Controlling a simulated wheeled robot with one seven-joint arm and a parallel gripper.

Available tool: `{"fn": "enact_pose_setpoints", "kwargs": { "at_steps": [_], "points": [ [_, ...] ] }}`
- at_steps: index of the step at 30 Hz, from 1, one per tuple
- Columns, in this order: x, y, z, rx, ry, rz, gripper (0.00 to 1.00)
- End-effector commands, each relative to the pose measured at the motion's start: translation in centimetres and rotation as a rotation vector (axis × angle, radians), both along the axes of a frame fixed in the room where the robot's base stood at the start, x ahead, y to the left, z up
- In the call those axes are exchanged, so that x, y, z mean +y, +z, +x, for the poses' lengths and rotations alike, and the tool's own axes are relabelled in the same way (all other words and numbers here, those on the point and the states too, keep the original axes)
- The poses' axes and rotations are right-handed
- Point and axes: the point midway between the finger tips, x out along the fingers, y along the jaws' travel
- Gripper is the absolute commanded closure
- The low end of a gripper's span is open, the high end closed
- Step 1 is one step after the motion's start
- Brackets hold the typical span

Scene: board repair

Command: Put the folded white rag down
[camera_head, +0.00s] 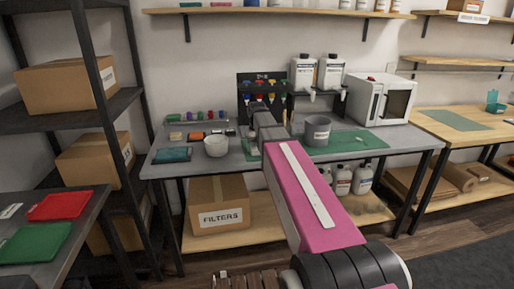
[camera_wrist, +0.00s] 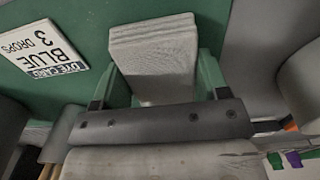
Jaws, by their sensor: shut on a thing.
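The folded white rag (camera_wrist: 153,48) is a pale, layered block between the fingers of my gripper (camera_wrist: 160,84) in the wrist view. The gripper is shut on it. Below the rag is a green mat (camera_wrist: 62,12), and I cannot tell whether the rag touches it. A white dye card (camera_wrist: 40,52), reading "BLUE 3 DROPS", lies on the mat left of the rag. In the head view my pink arm reaches over the grey workbench and hides the rag; the green mat (camera_head: 358,139) shows to the right of the arm.
A grey bucket (camera_head: 318,130) stands right of my arm and a white bowl (camera_head: 216,147) left of it. A teal folded cloth (camera_head: 172,155) lies at the bench's left. White bottles (camera_head: 302,74) and a white oven-like box (camera_head: 379,98) stand behind.

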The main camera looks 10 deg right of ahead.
Motion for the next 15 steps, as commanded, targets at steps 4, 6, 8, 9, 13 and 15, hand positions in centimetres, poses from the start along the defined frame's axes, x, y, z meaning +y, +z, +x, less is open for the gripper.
{"fn": "enact_pose_setpoints", "kwargs": {
  "at_steps": [4,6,8,9,13,15],
  "points": [
    [0.0,-0.09,0.0,0.0,0.0,0.0,0.06],
    [0.0,-0.09,0.0,0.0,0.0,0.0,0.06],
    [0.0,-0.08,0.0,0.0,0.0,0.0,0.06],
    [0.0,-0.08,0.0,0.0,0.0,0.0,0.06],
    [0.01,0.04,0.01,0.0,0.0,0.0,0.06],
    [0.0,0.37,0.02,-0.001,0.0,0.0,0.06]
  ]
}}
